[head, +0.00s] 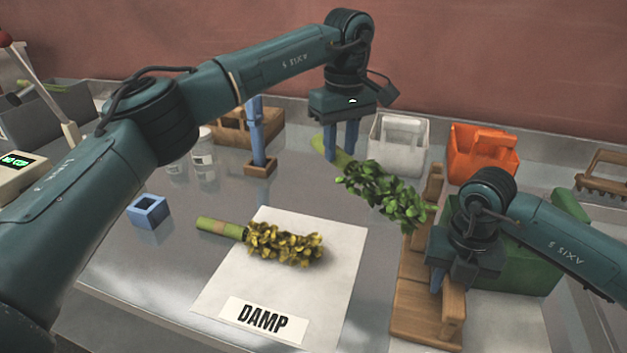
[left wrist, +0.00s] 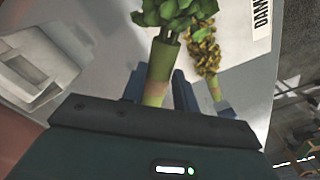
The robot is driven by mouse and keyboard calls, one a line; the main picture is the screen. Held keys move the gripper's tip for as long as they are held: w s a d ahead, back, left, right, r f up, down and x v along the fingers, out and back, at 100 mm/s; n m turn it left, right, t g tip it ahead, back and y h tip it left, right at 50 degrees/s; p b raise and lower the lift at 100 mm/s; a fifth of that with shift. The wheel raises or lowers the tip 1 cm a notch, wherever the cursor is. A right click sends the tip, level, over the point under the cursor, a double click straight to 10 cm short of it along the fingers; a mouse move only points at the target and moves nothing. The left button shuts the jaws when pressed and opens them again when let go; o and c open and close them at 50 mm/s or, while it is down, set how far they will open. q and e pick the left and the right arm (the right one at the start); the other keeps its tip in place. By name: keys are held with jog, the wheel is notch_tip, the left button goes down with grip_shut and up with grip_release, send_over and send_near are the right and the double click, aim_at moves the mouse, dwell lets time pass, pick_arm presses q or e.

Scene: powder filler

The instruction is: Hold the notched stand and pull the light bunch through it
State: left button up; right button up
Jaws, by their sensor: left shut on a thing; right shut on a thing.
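The leafy green bunch (head: 385,195) has a pale green stem, and my left gripper (head: 341,148) is shut on that stem. In the left wrist view its stem (left wrist: 159,68) passes between the blue fingers. The bunch slants down to the right, and its leafy end overlaps the wooden notched stand (head: 430,318) near the far upright; I cannot tell whether it lies in a notch. My right gripper (head: 447,278) is shut on the stand's near part, and its wrist hides some of the stand. A second, yellow-brown bunch (head: 285,243) lies on the white sheet marked DAMP (head: 335,280).
A white caddy (head: 398,140) and an orange caddy (head: 482,150) stand at the back. A green box (head: 525,265) is right of the stand. A blue square block (head: 149,211), a blue post (head: 256,130) and jars (head: 202,150) are on the left.

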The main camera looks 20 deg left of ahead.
pick_arm(q)
jog(key=d+r+n, duration=0.5)
jog(key=d+n, duration=0.3)
jog(key=d, duration=0.4)
jog(key=shift+w+d+r, duration=0.1)
jog(key=shift+f, duration=3.55)
jog(key=a, duration=1.5)
jog(key=shift+a, duration=0.15)
jog(key=shift+w, duration=0.1)
notch_tip(320, 180, up, 7)
jog(key=a, duration=0.2)
